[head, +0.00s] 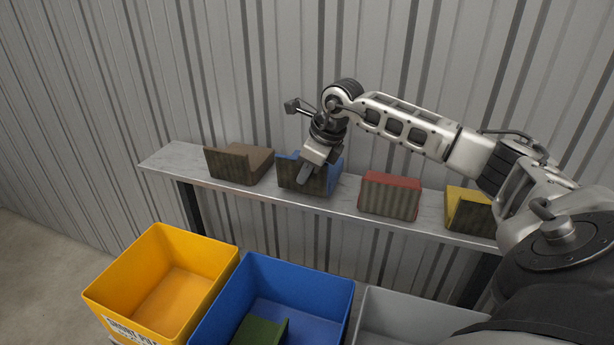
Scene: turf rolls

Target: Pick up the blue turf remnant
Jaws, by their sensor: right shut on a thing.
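The blue turf remnant (288,175) sits on the grey shelf (346,194), with a dark striped front face and blue upper parts. My right gripper (305,177) reaches down from above and is shut on the remnant at its front wall. The gripper covers the middle of the remnant. The remnant appears to rest on the shelf; I cannot tell any gap below it. My left gripper is not in view.
On the shelf stand a brown remnant (240,163) to the left, a red one (391,195) and a yellow one (470,210) to the right. Below are a yellow bin (163,270), a blue bin (300,273) holding a green piece (260,331), and a grey bin (400,312). A corrugated wall stands behind.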

